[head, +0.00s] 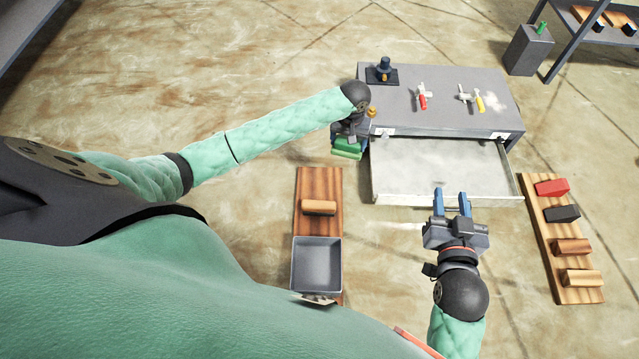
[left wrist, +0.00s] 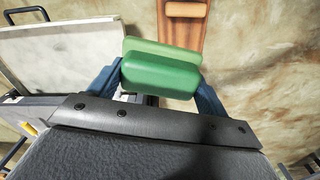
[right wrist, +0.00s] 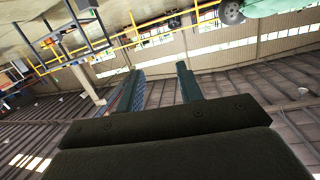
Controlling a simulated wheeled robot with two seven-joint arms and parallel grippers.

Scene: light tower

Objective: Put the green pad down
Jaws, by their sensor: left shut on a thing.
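The green pad (head: 347,146) is held by my left gripper (head: 345,142), at the left front corner of the grey cabinet. In the left wrist view the green pad (left wrist: 160,72) sits between the two blue fingers of my left gripper (left wrist: 158,90), which is shut on it. The pad appears raised above the floor, close to the open drawer's left side. My right gripper (head: 452,203) is open and empty in front of the drawer's front edge. Its two fingers stand apart in the right wrist view (right wrist: 161,88).
The cabinet (head: 440,110) has an open, empty-looking drawer (head: 440,172) and tools on top. A wooden board (head: 318,184) with a tan block (head: 319,207) and a grey tray (head: 317,264) lies left of centre. Another board (head: 545,225) at right bears several coloured blocks.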

